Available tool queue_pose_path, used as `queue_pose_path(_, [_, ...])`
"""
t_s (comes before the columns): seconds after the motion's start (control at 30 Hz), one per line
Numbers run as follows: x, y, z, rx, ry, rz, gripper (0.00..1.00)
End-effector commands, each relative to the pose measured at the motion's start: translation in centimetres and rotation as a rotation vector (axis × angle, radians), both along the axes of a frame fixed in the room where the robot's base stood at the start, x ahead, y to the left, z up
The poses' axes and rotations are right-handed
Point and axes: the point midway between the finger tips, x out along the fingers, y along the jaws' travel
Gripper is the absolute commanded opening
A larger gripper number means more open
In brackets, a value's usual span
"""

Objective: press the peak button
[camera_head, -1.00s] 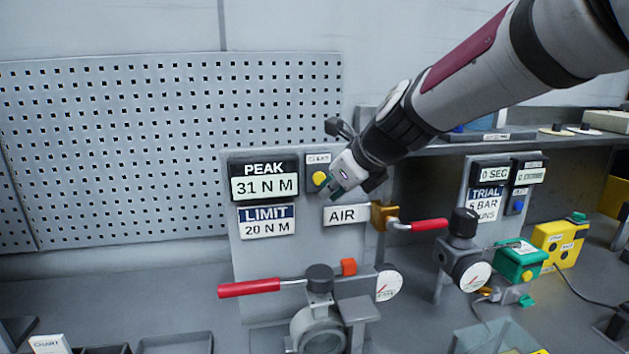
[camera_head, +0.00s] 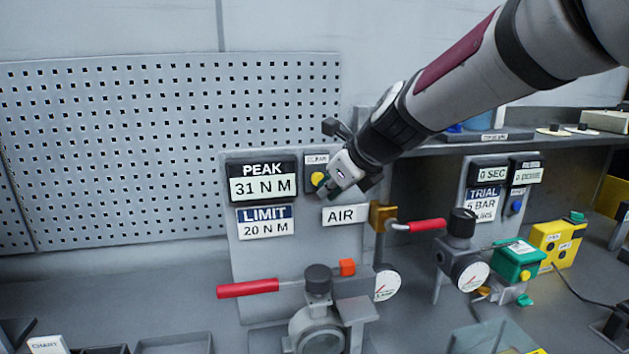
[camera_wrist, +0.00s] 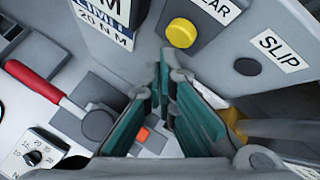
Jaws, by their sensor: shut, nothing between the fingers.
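The PEAK display (camera_head: 263,181) on the grey panel reads 31 N M. To its right a yellow round button (camera_head: 317,179) sits under a CLEAR label (camera_head: 317,160). In the wrist view the yellow button (camera_wrist: 181,33) is fully visible, just beyond the fingertips. My gripper (camera_head: 328,191) is shut and empty, with its tip just in front of the button's lower right edge. In the wrist view its green-padded fingers (camera_wrist: 172,62) point just below the button. Whether they touch the panel I cannot tell.
A LIMIT sign (camera_head: 265,222) and an AIR sign (camera_head: 345,214) are on the panel. A red-handled lever (camera_head: 248,288) and a gauge (camera_head: 387,283) stand below. A brass valve with a red handle (camera_head: 428,225) is to the right. A SLIP label (camera_wrist: 281,49) shows in the wrist view.

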Motion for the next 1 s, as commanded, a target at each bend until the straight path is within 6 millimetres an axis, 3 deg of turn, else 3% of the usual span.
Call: queue_pose_path(1.0, [0.84, 0.17, 0.02, 0.0, 0.0, 0.0, 0.0])
